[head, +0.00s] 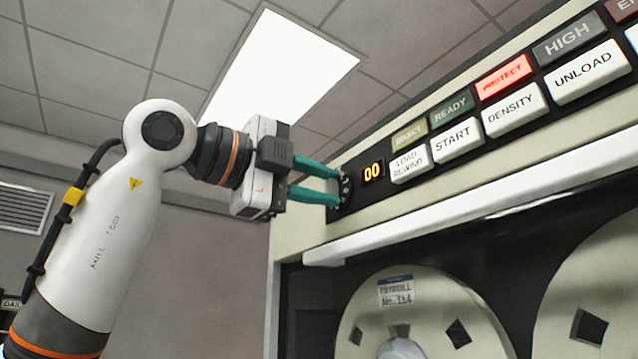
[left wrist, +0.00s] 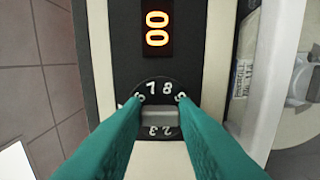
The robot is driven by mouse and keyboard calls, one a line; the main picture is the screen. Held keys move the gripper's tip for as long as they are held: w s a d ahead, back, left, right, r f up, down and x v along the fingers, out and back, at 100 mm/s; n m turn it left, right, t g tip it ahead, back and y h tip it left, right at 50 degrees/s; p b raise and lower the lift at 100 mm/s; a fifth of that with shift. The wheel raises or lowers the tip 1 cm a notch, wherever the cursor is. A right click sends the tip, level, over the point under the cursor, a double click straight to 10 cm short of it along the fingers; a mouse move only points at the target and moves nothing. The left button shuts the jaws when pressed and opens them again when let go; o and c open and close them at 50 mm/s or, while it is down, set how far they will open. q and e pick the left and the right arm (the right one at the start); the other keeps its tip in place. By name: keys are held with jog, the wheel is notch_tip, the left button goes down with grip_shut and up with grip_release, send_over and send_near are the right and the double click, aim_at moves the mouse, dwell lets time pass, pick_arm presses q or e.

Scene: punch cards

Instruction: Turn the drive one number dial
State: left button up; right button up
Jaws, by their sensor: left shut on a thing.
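The drive one number dial (head: 346,190) is a round black dial with white numbers at the left end of the drive's control panel. In the left wrist view the dial (left wrist: 160,92) shows 7 and 8 at the top and 2 and 3 below, with a grey bar grip (left wrist: 159,115) across its middle. My left gripper (head: 337,186) is shut on the dial's grip, its teal fingertips (left wrist: 160,108) at the two ends of the bar. The fingers hide the numbers at the sides. An orange display (head: 372,172) beside the dial reads 00. My right gripper is not in view.
A row of labelled buttons, including LOAD REWIND (head: 409,166) and START (head: 453,144), runs to the right of the display. A white ledge (head: 440,215) juts out below the panel, above a tape reel (head: 420,310). Open room lies left of the drive.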

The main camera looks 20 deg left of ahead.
pick_arm(q)
jog(key=o, duration=1)
jog(key=shift+a, duration=0.1)
jog(key=b+v, duration=0.2)
jog(key=v, duration=1)
